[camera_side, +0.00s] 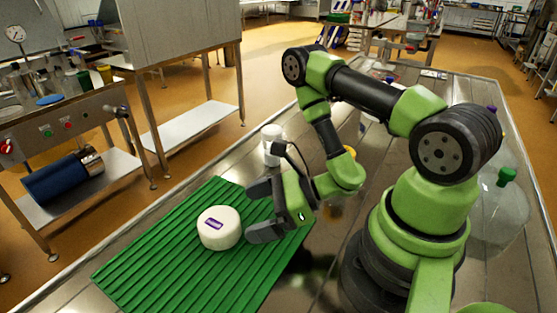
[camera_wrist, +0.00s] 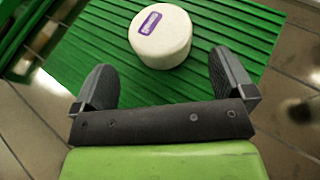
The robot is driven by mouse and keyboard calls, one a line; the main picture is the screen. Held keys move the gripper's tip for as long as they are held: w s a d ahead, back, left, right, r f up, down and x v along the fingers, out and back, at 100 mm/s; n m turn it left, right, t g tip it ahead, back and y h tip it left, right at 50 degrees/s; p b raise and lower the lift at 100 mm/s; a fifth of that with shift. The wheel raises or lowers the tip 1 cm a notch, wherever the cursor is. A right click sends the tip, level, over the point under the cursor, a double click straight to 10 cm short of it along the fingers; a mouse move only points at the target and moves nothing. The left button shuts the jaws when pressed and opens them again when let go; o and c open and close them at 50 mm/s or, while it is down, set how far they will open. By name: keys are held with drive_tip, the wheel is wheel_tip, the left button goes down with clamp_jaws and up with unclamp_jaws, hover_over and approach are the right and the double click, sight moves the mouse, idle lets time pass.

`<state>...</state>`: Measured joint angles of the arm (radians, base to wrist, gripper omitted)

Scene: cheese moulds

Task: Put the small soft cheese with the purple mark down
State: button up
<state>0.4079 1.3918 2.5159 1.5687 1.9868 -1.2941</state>
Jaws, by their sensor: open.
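The small white soft cheese (camera_side: 219,228) with a purple mark on its top stands upright on the green ribbed mat (camera_side: 150,272). In the wrist view the cheese (camera_wrist: 161,38) lies beyond the fingertips, a little left of centre between them. My gripper (camera_side: 256,208) is open and empty, just right of the cheese in the side view. Its two dark fingers (camera_wrist: 162,82) are spread wide and seem clear of the cheese. The green mat (camera_wrist: 215,35) also shows under and around the cheese in the wrist view.
The mat lies on a metal table. A white container (camera_side: 272,152) stands behind my gripper. A clear bottle with a green cap (camera_side: 507,176) stands at the right, behind my arm. The mat is bare in front of the cheese and to its left.

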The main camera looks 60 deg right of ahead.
drive_tip(key=s+a+r+n+g+y, duration=0.25)
drive_tip(key=a+r+n+g, duration=0.2)
drive_tip(key=r+n, duration=0.35)
drive_tip(key=s+a+r+n+g+y, duration=0.2)
drive_tip(key=a+r+n+g+y, duration=0.25)
drive_tip(key=r, duration=0.45)
drive_tip(key=s+d+r+n+t+h, duration=0.5)
drive_tip(key=d+r+n+h, duration=0.4)
drive_tip(key=n+h, duration=0.3)
drive_tip(key=shift+s+d+r+h, duration=0.3)
drive_tip(key=shift+s+d+h, duration=0.2)
drive_tip(key=shift+s, duration=0.05)
